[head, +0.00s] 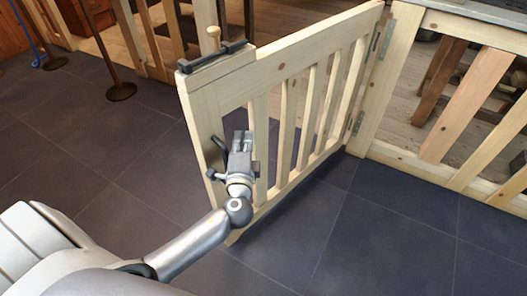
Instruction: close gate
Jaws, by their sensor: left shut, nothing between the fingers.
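The gate (225,92) is pale wood with upright slats. It hangs on metal hinges (374,45) from a post (389,75) at the right. Its free end is swung toward me, out of line with the fence, so it stands open. A dark latch bar (212,58) lies on its top corner, with a wooden knob (213,38) by it. My left gripper (242,138) is shut and empty, in front of the lower part of the gate near its free end. I cannot tell whether it touches the wood. My right gripper is not in view.
Fence panels (446,172) run right of the hinge post, with a slanting board. More wooden fence (125,35) stands at the back left. A dark stanchion base (121,91) stands on the tiles there. The dark tiled floor (110,150) left of the gate is clear.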

